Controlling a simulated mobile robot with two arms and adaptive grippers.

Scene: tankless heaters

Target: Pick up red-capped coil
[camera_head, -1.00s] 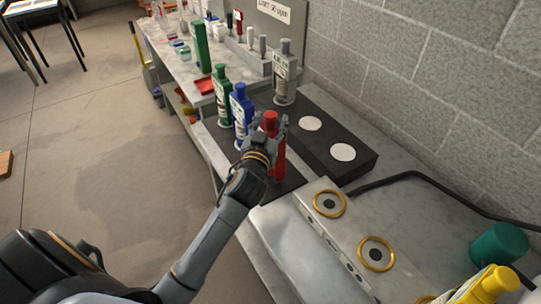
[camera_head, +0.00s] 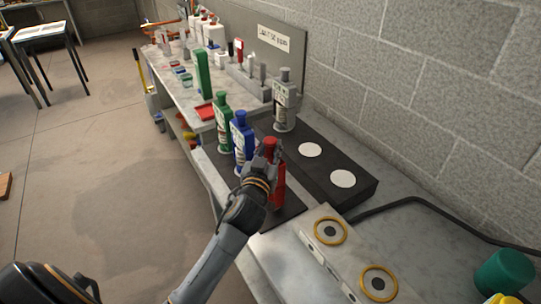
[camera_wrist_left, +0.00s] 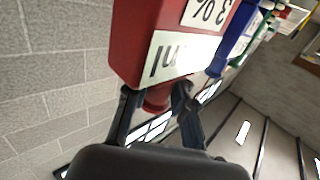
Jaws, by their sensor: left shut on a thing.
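A red bottle with a red cap (camera_head: 279,190) is upright over a dark mat (camera_head: 290,205), at the near end of a row of bottles. I cannot tell whether its base touches the mat. My left gripper (camera_head: 268,152) is shut on the bottle near its cap. In the left wrist view, the red bottle (camera_wrist_left: 130,50) with a white label fills the upper middle, and its narrow neck is between my fingers (camera_wrist_left: 158,105). I see no clear coil here. My right gripper is not in view.
A blue bottle (camera_head: 241,140) and a green bottle (camera_head: 222,118) stand close behind the red one. A grey bottle (camera_head: 285,105) stands on a black block (camera_head: 355,168) with white discs. A pale box with gold rings (camera_head: 330,231) is nearer. A block wall (camera_head: 430,100) bounds the right.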

